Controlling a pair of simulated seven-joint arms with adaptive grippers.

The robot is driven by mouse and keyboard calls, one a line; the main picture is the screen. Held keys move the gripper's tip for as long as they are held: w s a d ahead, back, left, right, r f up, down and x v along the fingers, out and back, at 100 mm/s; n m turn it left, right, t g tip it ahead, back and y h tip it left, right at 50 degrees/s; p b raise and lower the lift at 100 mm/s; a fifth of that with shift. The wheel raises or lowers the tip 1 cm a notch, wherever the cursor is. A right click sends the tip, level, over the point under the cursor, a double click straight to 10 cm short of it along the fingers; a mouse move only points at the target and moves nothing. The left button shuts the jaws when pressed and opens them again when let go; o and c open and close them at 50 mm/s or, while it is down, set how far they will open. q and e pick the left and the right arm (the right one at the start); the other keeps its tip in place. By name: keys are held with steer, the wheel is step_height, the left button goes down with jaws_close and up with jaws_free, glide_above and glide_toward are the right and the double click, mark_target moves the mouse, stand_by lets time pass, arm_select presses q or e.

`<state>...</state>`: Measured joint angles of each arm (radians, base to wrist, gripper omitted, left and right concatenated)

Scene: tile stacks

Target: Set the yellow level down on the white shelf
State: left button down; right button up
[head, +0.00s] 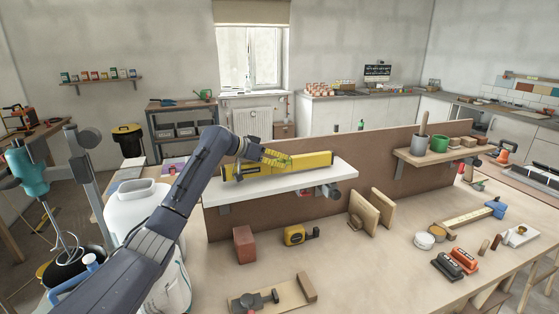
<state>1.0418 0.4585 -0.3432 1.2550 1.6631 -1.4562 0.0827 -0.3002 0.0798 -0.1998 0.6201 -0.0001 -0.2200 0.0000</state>
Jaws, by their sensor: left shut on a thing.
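The yellow level (305,163) is a long bar lying lengthwise along the white shelf (290,181), at or just above its top; I cannot tell whether it touches. The shelf is fixed to the brown upright panel in the middle of the head view. My left gripper (276,160) is shut on the level, left of its middle, and hides part of it. My right gripper is not in view.
Below the shelf stand a red brick (244,244) and a yellow tape measure (299,235). A wooden shelf (440,155) with pots is at right.

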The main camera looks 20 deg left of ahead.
arm_select(q)
steer(key=shift+f, duration=0.55)
